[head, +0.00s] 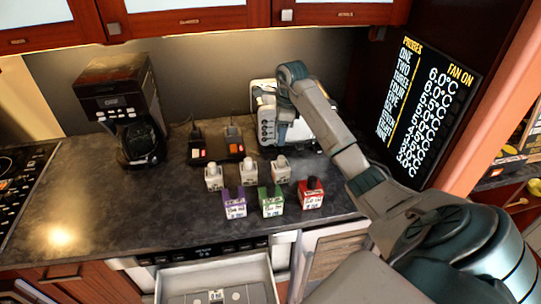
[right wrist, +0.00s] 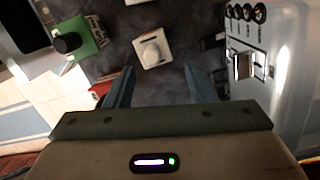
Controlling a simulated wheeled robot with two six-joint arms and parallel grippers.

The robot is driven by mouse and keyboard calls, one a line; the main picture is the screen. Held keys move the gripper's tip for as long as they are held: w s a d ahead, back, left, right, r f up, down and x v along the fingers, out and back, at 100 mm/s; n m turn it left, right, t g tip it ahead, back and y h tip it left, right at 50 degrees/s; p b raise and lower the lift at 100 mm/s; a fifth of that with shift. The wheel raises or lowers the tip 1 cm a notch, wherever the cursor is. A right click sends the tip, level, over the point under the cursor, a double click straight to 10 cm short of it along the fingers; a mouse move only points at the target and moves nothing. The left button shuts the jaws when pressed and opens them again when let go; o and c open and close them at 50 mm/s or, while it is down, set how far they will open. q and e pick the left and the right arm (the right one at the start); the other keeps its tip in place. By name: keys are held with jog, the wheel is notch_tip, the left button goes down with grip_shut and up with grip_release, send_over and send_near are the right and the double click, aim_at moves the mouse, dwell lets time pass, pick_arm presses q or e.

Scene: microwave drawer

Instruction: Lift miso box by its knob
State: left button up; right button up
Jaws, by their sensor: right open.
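Small knobbed boxes stand in two rows on the dark counter. The front row holds a purple box (head: 234,207), a green box (head: 271,205) and a red box (head: 311,198). Behind them are three pale boxes: left (head: 213,179), middle (head: 249,173) and right (head: 281,172). Their labels are too small to tell which is miso. My right gripper (head: 286,118) is above the counter by the toaster, behind the boxes. In the right wrist view it (right wrist: 160,88) is open and empty, with a pale box with a round white knob (right wrist: 152,50) beyond its fingertips. My left gripper is out of view.
A silver toaster (head: 307,125) stands close to my right gripper. A coffee maker (head: 122,110) is at the left, and two dark switch blocks (head: 199,150) stand behind the boxes. An open drawer (head: 218,278) juts out below the counter. The counter's left front is clear.

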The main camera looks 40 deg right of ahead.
aim_at(281, 157)
jog(key=s+f+b, duration=0.2)
jog(key=b, duration=0.1)
jog(key=shift+s+a+f, duration=0.1)
jog(key=shift+s+a, duration=0.05)
jog(key=w+f+b, duration=0.1)
jog(key=f+b, duration=0.1)
jog(key=f, duration=0.1)
jog(key=shift+w+a, duration=0.1)
jog(key=shift+w, duration=0.3)
jog(key=shift+s+f, duration=0.2)
jog(key=f+b, duration=0.1)
jog(key=s+f+b, duration=0.1)
jog(key=shift+a+f, duration=0.1)
jog(key=shift+f, duration=0.25)
jog(key=shift+w+f+p, duration=0.35)
jog(key=shift+f+p, duration=0.05)
jog(key=shift+f, duration=0.5)
jog(key=shift+s+r, duration=0.1)
jog(key=shift+s, duration=0.05)
jog(key=shift+c, duration=1.3)
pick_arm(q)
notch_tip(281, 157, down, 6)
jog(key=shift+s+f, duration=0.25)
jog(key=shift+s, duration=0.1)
pick_arm(e)
grip_shut()
